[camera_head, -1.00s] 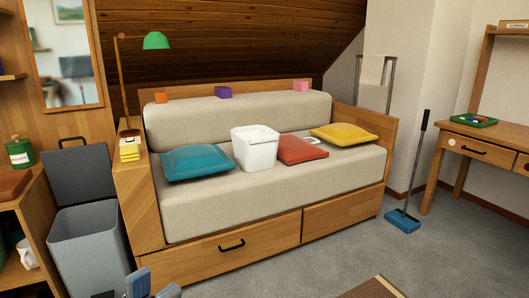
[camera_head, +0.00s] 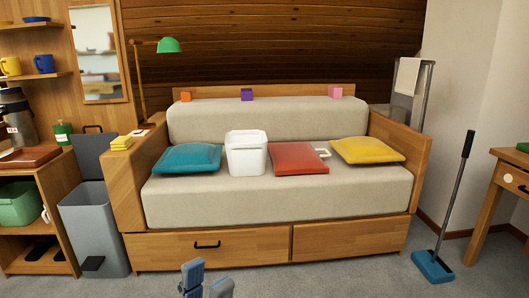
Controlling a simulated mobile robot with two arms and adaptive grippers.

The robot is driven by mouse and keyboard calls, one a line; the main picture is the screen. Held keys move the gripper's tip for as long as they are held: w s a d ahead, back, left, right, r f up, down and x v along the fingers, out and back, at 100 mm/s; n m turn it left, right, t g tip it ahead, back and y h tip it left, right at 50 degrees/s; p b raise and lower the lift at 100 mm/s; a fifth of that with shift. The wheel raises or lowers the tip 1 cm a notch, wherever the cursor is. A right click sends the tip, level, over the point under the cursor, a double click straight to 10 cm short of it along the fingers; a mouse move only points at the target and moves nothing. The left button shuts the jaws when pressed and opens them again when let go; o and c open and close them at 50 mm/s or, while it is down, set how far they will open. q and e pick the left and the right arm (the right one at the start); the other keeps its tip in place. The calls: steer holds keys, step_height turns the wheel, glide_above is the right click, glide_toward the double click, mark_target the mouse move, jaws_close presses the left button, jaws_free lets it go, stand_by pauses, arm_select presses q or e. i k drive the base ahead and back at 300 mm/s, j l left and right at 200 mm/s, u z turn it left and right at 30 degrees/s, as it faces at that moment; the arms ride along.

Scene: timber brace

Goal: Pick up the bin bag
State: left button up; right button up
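I cannot make out a bin bag in the head view. A grey pedal bin (camera_head: 97,232) stands on the floor at the left, between the shelf unit and the daybed, with its lid (camera_head: 93,160) raised. The inside of the bin is mostly hidden. A white square tub (camera_head: 246,158) stands upright on the daybed seat between the teal and red cushions. My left gripper (camera_head: 206,284) shows at the bottom edge, its two blue-grey fingers apart with nothing visible between them. It is in front of the daybed, to the right of the bin. My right gripper is out of view.
The daybed (camera_head: 280,202) with two drawers fills the middle. A wooden shelf unit (camera_head: 50,178) stands at the left. A blue floor mop (camera_head: 434,264) stands at the right near a desk (camera_head: 498,176). The carpet (camera_head: 330,280) in front of the daybed is clear.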

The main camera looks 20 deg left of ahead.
mark_target(246, 150)
steer(key=i+l+u, duration=0.25)
steer(key=i+l, duration=0.75)
steer(key=i+j, duration=0.2)
steer(key=i, duration=0.4)
steer(key=i+j+u, duration=0.15)
steer(key=i, duration=0.45)
steer(key=j, duration=0.1)
